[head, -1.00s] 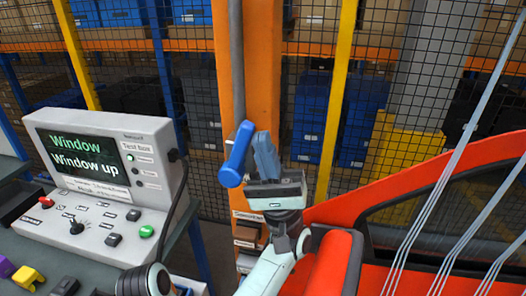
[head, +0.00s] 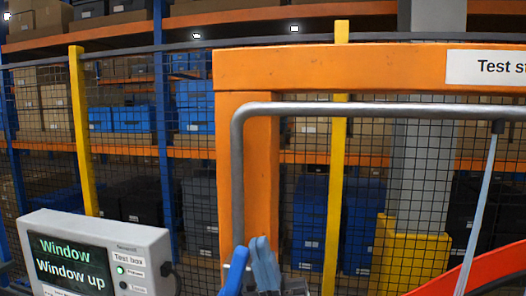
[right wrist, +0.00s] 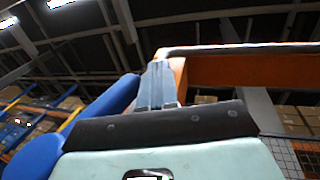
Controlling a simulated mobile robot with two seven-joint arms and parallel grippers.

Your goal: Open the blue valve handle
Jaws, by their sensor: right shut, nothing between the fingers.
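The blue valve handle (head: 233,282) is at the bottom edge of the head view, beside the grey pipe, with its lower part cut off. It also shows in the right wrist view (right wrist: 108,104), just left of my fingers, running from upper right to lower left. My right gripper (head: 264,262) is immediately right of the handle in the head view. Its blue-grey fingers (right wrist: 157,86) are together with nothing between them. I cannot tell whether they touch the handle. My left gripper is not in view.
A grey pipe (head: 238,175) runs down the orange post (head: 263,165) and along under the orange beam (head: 300,67). The test box (head: 100,250) stands at the lower left. A mesh fence and shelves with boxes are behind. A red panel (head: 490,270) is at the lower right.

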